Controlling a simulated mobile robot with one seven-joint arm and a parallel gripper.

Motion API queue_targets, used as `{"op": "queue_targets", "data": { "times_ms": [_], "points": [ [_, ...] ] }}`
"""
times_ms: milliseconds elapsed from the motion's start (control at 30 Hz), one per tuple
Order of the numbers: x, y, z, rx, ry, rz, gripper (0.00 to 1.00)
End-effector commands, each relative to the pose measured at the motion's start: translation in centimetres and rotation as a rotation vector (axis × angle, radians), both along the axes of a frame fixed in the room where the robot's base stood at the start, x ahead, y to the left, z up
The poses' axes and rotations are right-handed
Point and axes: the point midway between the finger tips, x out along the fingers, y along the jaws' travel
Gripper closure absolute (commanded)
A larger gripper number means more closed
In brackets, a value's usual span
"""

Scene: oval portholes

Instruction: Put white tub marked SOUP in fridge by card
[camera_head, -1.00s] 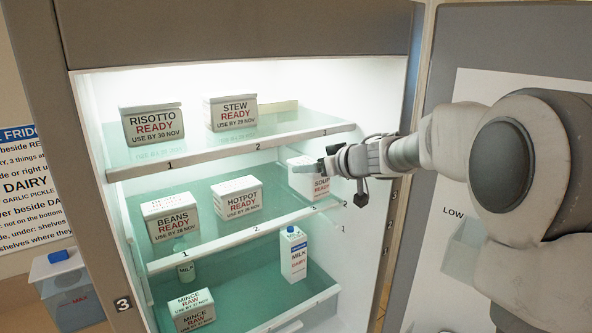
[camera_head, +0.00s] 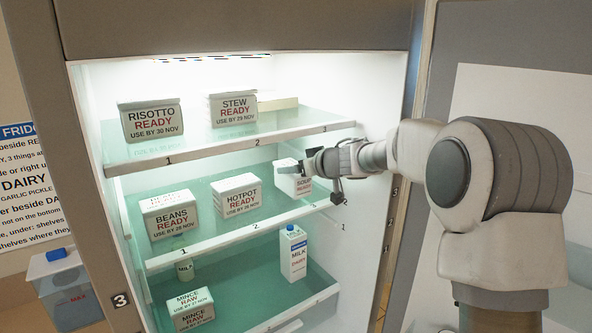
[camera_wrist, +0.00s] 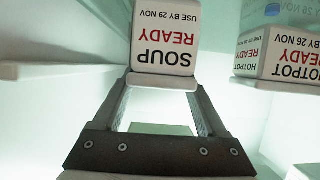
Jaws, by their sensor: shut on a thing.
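The white tub marked SOUP READY, USE BY 29 NOV (camera_wrist: 166,35) is between my fingertips in the wrist view, its label upside down there. In the head view the tub (camera_head: 290,186) is over the right part of the middle shelf (camera_head: 235,243), right of the HOTPOT tub (camera_head: 237,196) with a gap. My gripper (camera_head: 300,168) is shut on the tub and partly covers it. I cannot tell whether its base touches the shelf. The card (camera_head: 25,185) on the left wall is cut off; words such as DAIRY show.
The BEANS tub (camera_head: 170,217) stands left on the middle shelf. RISOTTO (camera_head: 153,122) and STEW (camera_head: 234,109) tubs are on the top shelf. A milk carton (camera_head: 293,255) and a MINCE RAW tub (camera_head: 191,308) are below. The fridge's right wall is close to my arm.

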Motion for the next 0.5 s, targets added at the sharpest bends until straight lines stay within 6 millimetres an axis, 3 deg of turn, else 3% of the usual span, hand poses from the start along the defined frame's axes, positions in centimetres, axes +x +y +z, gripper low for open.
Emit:
{"op": "queue_targets", "data": {
  "times_ms": [167, 200, 300, 500],
  "points": [
    [0.00, 0.01, -0.27, 0.000, -0.001, 0.000, 1.00],
    [-0.01, -0.01, -0.35, -0.001, 0.000, 0.000, 0.20],
    [0.00, -0.02, -0.34, -0.001, 0.000, 0.000, 0.02],
    [-0.01, -0.02, -0.33, 0.000, 0.000, 0.000, 0.00]
  ]
}}
